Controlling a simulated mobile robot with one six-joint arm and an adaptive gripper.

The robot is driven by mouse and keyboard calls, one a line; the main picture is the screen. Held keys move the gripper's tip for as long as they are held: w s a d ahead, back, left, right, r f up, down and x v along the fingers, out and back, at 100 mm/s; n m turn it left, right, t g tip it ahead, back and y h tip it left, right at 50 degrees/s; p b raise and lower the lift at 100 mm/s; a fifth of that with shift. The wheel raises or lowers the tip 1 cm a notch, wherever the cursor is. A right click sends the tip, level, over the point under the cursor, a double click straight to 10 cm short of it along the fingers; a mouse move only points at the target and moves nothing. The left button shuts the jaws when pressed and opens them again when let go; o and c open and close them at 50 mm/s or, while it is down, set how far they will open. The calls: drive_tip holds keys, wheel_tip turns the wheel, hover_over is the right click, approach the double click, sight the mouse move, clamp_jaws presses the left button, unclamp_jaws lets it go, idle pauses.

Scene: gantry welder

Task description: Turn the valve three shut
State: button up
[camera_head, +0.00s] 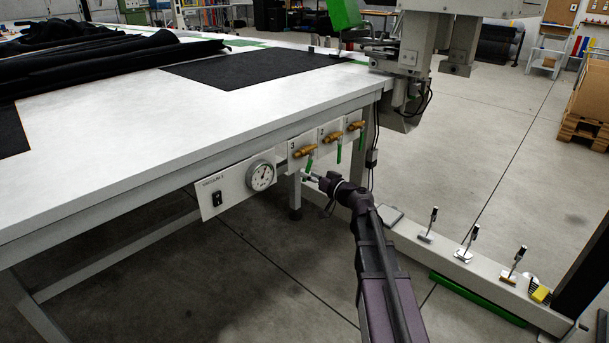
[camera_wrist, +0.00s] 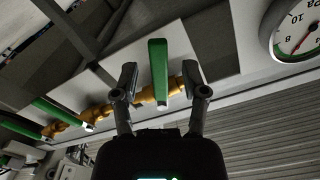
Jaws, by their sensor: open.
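Valve three (camera_head: 302,152) is the brass valve under the panel numbered 3, nearest the pressure gauge. Its green lever (camera_head: 309,164) hangs down, across the line of the brass body. In the wrist view the green lever (camera_wrist: 158,65) stands between the two fingers of my gripper (camera_wrist: 160,82), with gaps on both sides. The brass body (camera_wrist: 146,96) lies behind the fingers. My gripper (camera_head: 317,178) is open and empty, just below the valve at the table's side. Its fingertips are small in the head view.
Two more brass valves with green levers, valve two (camera_head: 333,137) and valve one (camera_head: 355,126), sit to the right. The gauge (camera_head: 261,176) and switch plate (camera_head: 216,197) are to the left. The white table's edge (camera_head: 190,153) overhangs above. A floor rail with clamps (camera_head: 466,256) stands right.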

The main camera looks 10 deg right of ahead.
drive_tip(key=shift+x, duration=0.95)
drive_tip(key=shift+c, duration=0.2)
clamp_jaws()
